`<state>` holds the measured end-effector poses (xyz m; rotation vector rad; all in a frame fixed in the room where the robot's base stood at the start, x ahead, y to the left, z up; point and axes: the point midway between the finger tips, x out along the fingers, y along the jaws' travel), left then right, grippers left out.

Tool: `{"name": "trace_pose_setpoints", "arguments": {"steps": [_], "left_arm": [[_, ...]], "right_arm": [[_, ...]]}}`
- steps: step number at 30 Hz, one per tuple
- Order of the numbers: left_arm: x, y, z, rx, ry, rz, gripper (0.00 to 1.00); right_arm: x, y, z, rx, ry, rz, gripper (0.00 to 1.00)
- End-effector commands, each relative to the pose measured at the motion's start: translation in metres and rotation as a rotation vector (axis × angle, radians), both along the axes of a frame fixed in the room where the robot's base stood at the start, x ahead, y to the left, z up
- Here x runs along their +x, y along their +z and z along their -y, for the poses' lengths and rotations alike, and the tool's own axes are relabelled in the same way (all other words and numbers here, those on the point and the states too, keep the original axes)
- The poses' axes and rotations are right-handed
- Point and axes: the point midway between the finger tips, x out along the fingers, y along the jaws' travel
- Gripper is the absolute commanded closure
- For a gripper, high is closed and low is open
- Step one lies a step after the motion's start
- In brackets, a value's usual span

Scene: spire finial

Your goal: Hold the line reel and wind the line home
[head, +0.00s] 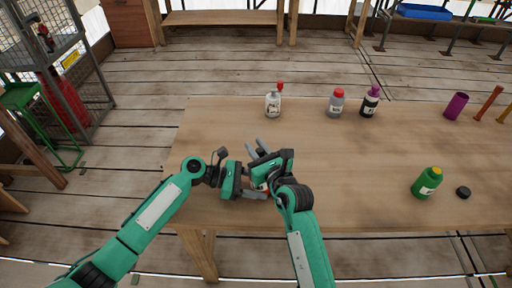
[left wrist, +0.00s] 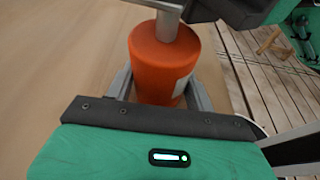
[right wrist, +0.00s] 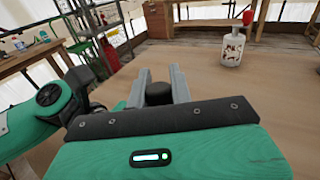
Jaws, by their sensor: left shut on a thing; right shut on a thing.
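The line reel is an orange, drum-like body (left wrist: 163,60) with a pale label, seen in the left wrist view. My left gripper (left wrist: 160,95) is shut on it, one finger on each side. In the head view my left gripper (head: 258,190) is low over the table's near part, and the reel is mostly hidden by the grippers. My right gripper (head: 257,150) is just above and beside it. In the right wrist view a dark round knob (right wrist: 158,93) sits between the right gripper's fingers (right wrist: 160,88), which are shut on it. A grey metal part (left wrist: 167,24) stands over the reel's top.
On the wooden table (head: 330,190) stand a white bottle with red top (head: 273,103), grey bottle (head: 335,104), dark bottle (head: 370,102), purple cup (head: 456,106) and green bottle (head: 427,184). A black cap (head: 463,192) lies beside the green bottle. The table's middle is clear.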

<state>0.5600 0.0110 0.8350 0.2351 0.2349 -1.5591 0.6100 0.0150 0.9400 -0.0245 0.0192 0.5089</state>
Motion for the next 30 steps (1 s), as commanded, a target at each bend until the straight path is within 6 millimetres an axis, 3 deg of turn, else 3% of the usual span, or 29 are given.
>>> {"name": "trace_pose_setpoints", "arguments": {"steps": [5,6,9,20,30], "left_arm": [[0.000,-0.001,-0.001,0.003,0.001,-0.001,0.59],[0.000,-0.001,-0.002,0.003,0.001,-0.001,0.59],[0.000,-0.001,-0.001,0.003,0.001,-0.001,0.59],[0.000,0.000,-0.001,0.001,0.001,0.000,0.59],[0.000,0.000,0.000,0.000,0.001,0.000,0.59]], "right_arm": [[0.001,0.001,0.001,0.001,-0.002,0.003,1.00],[0.001,0.001,0.001,0.001,-0.002,0.003,0.71],[0.000,0.001,0.001,0.000,-0.001,0.002,0.56],[-0.005,0.000,0.003,0.000,0.000,0.000,0.56],[-0.056,0.001,0.031,-0.001,0.000,0.000,0.56]]}}
